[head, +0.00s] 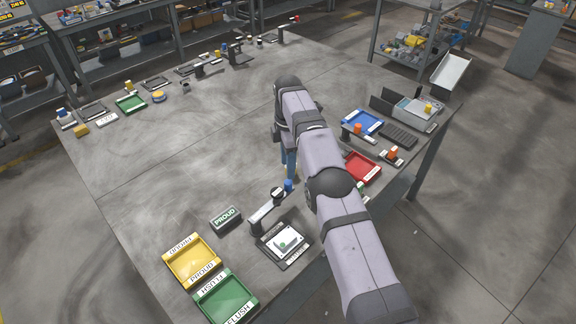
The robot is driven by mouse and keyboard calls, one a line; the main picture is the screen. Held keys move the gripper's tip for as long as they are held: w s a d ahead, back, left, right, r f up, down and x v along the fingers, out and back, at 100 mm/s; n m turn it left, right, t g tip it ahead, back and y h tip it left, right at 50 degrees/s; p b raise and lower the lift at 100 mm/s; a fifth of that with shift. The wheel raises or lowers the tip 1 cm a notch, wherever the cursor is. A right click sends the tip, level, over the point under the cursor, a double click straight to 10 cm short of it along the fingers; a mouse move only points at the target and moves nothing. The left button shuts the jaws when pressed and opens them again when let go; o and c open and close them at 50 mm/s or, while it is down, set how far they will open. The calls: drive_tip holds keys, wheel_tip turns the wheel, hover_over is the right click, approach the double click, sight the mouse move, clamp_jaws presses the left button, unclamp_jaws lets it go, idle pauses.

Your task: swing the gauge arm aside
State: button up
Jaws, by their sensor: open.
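A gauge arm (264,211) stands at the front of the table, a pale bar on a dark post with a round dark dial and a blue knob (288,185) at its far end. Beside it, a dark fixture plate (271,254) holds a light part (286,241) with a small green spot. My gripper (290,166) points down just behind the blue knob in the picture, partly hidden by my arm. Its blue fingers are open, with nothing seen between them. I cannot tell whether they touch the knob.
A yellow tray (190,281), a green tray (254,298) and a dark PROUD block (225,218) are at front left. A red tray (373,163), a blue tray (374,120) and orange-knobbed arms (364,127) are at right. The table's middle (190,165) is clear.

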drive_tip(key=shift+f, duration=0.1)
drive_tip(key=c, duration=0.5)
drive_tip(key=shift+w, duration=0.1)
clamp_jaws()
wheel_tip(320, 180, up, 18)
drive_tip(key=s+d+t+b, duration=0.1)
drive_tip(key=s+t+b, duration=0.1)
drive_tip(key=t+b, duration=0.1)
drive_tip(key=s+d+f+m+g, duration=0.15)
drive_tip(key=s+f+m, duration=0.3)
drive_tip(key=s, duration=0.55)
drive_tip(key=s+d+f+m, duration=0.2)
drive_tip(key=s+f+m, duration=0.2)
drive_tip(key=f+m, duration=0.55)
drive_tip(key=w+m+t, duration=0.1)
drive_tip(key=w+a+f+m, duration=0.1)
drive_tip(key=w, duration=0.1)
drive_tip(key=w+m+t+y, duration=0.1)
drive_tip(key=m, duration=0.1)
drive_tip(key=shift+w+a+f+t+b, duration=0.2)
drive_tip(key=shift+w+f+t+b, duration=0.1)
drive_tip(key=shift+t+b, duration=0.1)
